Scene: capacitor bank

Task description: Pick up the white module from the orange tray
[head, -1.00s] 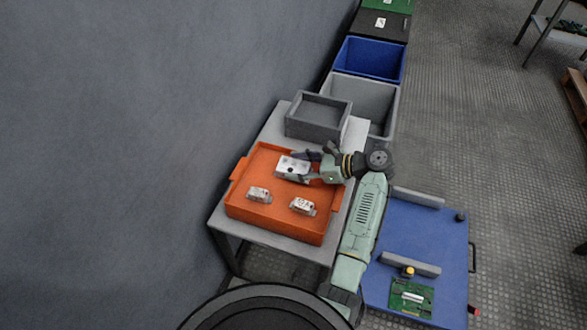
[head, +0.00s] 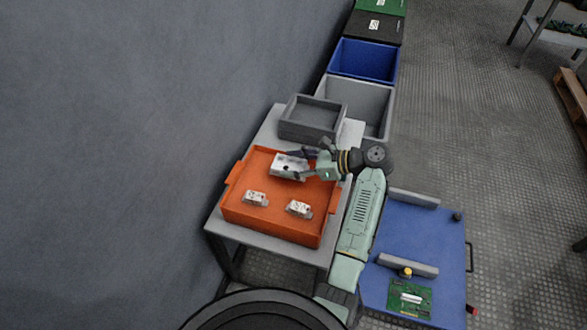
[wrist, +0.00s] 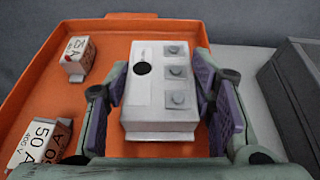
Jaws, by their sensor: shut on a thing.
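The white module (wrist: 160,92) is a block with a black round hole and several grey square terminals on top. In the head view the white module (head: 289,166) is at the back of the orange tray (head: 238,212). My gripper (head: 302,164) reaches it from the right. In the wrist view my gripper (wrist: 163,100) has its purple-padded fingers on both sides of the module, shut on it. I cannot tell whether the module's base touches the tray floor.
Two smaller white labelled blocks, one left (head: 255,198) and one right (head: 299,209), lie in the front of the tray. A grey open box (head: 309,131) stands behind the tray on the same table. A blue cart top (head: 421,235) with a green circuit board (head: 410,299) is at the right.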

